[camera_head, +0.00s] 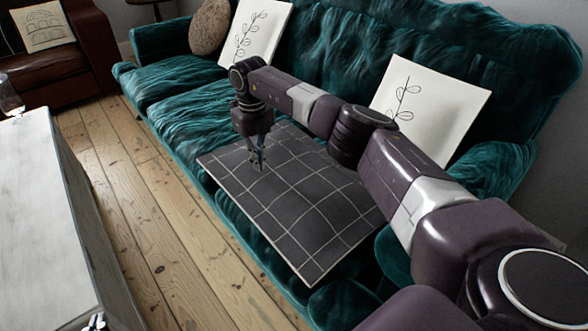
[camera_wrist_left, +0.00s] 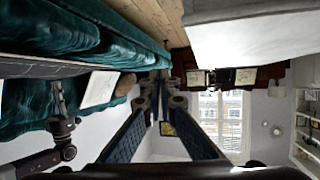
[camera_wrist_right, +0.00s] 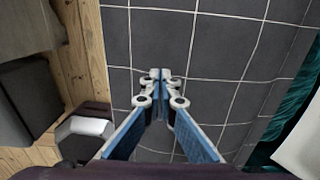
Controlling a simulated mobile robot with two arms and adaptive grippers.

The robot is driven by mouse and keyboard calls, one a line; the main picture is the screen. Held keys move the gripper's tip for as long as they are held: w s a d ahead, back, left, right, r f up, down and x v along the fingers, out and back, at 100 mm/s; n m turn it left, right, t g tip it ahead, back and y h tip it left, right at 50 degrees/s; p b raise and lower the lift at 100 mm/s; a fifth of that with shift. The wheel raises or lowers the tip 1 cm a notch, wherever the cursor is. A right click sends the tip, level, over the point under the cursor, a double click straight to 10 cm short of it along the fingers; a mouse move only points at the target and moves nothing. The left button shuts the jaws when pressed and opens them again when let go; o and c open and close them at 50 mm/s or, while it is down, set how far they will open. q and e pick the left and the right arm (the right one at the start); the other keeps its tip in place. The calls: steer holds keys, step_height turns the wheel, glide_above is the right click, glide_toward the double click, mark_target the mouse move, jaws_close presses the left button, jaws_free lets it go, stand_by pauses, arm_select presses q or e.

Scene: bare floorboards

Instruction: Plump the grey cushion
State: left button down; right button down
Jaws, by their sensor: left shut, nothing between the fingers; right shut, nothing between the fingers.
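The grey cushion (camera_head: 310,215) is a dark square with a pale grid pattern, lying flat on the teal sofa's seat. It fills much of the right wrist view (camera_wrist_right: 215,45), and its edge shows in the left wrist view (camera_wrist_left: 35,67). My right gripper (camera_head: 258,163) is shut and empty, pointing down at the cushion's far left part; I cannot tell whether it touches. Its closed fingertips show in the right wrist view (camera_wrist_right: 160,78). My left gripper (camera_head: 97,322) is only partly visible at the bottom edge, away from the cushion. Its fingers are shut and empty in the left wrist view (camera_wrist_left: 163,80).
The teal sofa (camera_head: 180,80) carries two white leaf-print cushions (camera_head: 432,105) (camera_head: 255,35) and a round brown cushion (camera_head: 210,27). A pale table (camera_head: 40,220) stands at the left. Bare floorboards (camera_head: 150,215) lie between table and sofa. A brown leather chair (camera_head: 85,40) is behind.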

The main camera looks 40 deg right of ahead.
mark_target(260, 176)
steer(key=shift+f, duration=0.75)
arm_select(q)
step_height(260, 176, up, 6)
steer(key=w+d+t+b, duration=0.1)
steer(key=w+t, duration=0.1)
steer(key=shift+w+d+f+t+h, duration=0.15)
steer(key=shift+f+t+h, duration=0.05)
steer(key=shift+t+h, duration=0.2)
arm_select(e)
steer(key=shift+f, duration=0.6)
arm_select(q)
steer(key=shift+r, duration=0.4)
arm_select(e)
steer(key=shift+f, duration=0.2)
